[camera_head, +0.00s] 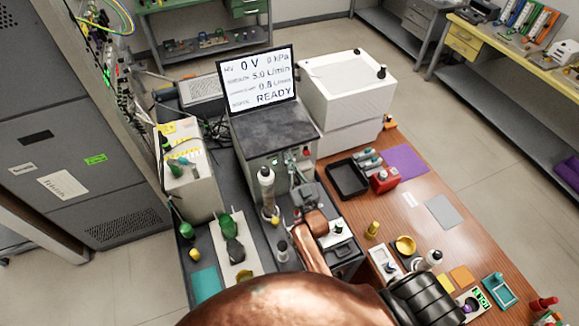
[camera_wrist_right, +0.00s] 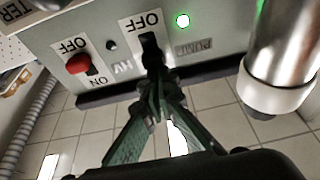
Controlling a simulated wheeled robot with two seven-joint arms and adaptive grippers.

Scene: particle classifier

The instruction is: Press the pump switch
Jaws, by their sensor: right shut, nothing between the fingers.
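The pump switch (camera_wrist_right: 149,40) is a black lever on the grey front panel (camera_wrist_right: 205,20) of the instrument. It has an OFF label at its upper end, with a lit green lamp and a PUMP label to its right. My right gripper (camera_wrist_right: 153,72) is shut and empty, with its tips at the lower end of the switch. They look very close to it or touching, and they hide part of its label plate. In the head view my right gripper (camera_head: 302,190) is in front of the instrument (camera_head: 262,135). My left gripper is not in view.
A red switch (camera_wrist_right: 78,64) is left of the pump switch. A metal cylinder (camera_wrist_right: 283,60) stands close on the right. The screen (camera_head: 258,80) reads READY, 0 V and 0 kPa. A black tray (camera_head: 347,180) and a red device (camera_head: 384,180) lie to the right.

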